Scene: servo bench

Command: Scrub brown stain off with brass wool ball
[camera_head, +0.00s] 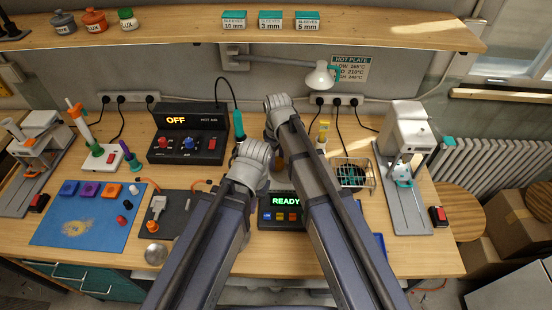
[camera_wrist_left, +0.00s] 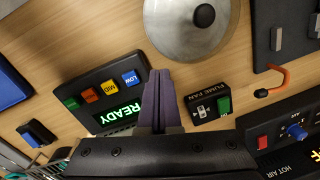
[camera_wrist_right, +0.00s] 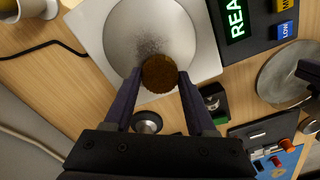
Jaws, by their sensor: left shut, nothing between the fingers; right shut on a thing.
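My right gripper (camera_wrist_right: 160,85) is shut on a round brown brass wool ball (camera_wrist_right: 160,73). The ball is over the near part of a grey round hot plate (camera_wrist_right: 105,30) in the right wrist view. A dark, speckled stain (camera_wrist_right: 148,46) lies on the plate just beyond the ball. The ball hides part of the plate; I cannot tell whether it touches. My left gripper (camera_wrist_left: 160,95) is shut and empty, in front of the control box with the green READY display (camera_wrist_left: 122,113). In the head view, my arms hide the plate and most of both grippers.
A metal lid (camera_wrist_left: 190,25) with a black knob and a fume fan switch (camera_wrist_left: 208,103) are close to my left gripper. A hot air station (camera_head: 188,133) stands behind. A blue mat (camera_head: 85,225) lies left. A wire basket (camera_head: 352,175) and a grey press (camera_head: 405,150) stand right.

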